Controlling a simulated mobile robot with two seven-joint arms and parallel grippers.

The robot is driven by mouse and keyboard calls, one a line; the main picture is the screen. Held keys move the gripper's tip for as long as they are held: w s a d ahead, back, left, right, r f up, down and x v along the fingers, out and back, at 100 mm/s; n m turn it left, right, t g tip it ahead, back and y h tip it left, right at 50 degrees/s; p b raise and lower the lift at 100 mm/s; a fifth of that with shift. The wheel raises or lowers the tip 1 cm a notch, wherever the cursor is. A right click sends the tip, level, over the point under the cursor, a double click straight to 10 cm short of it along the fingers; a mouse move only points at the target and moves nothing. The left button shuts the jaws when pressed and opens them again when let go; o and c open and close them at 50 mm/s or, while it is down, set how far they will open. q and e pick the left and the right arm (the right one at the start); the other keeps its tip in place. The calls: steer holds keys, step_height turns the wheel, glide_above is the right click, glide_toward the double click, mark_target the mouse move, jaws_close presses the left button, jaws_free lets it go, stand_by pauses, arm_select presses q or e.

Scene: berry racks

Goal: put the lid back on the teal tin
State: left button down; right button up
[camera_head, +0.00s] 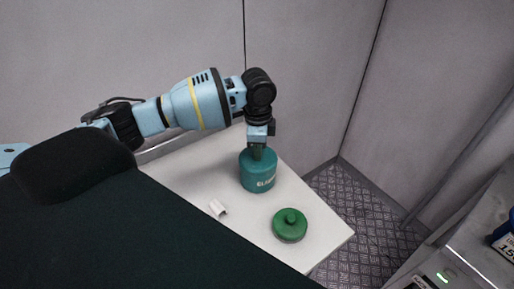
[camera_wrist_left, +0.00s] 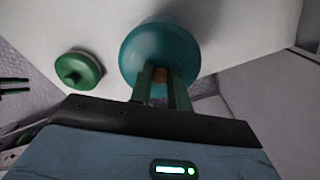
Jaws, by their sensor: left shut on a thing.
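The teal tin (camera_head: 258,180) with white lettering stands upright on the pale table. My left gripper (camera_head: 257,152) points down at the middle of its top. In the left wrist view the round teal lid (camera_wrist_left: 143,45) fills the space beyond the fingers.
A round green knobbed piece (camera_head: 290,226) lies on the pale table (camera_head: 325,235) to the tin's lower right. Grey walls stand behind. A metal rack (camera_head: 465,245) stands at the right.

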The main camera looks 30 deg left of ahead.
stand_by(0.3)
arm_select(q)
steer(key=c, duration=0.8)
jaws_free()
steer(key=shift+o, duration=0.2)
arm_select(e)
steer(key=shift+a, duration=0.15)
arm_select(q)
steer(key=shift+r+p, duration=0.5)
steer(key=shift+r, duration=3)
arm_select(e)
steer(key=shift+w+r+t, duration=0.3)
steer(key=shift+w+r, duration=0.4)
steer(key=shift+r, duration=0.15)
arm_select(q)
steer(key=shift+c, duration=0.2)
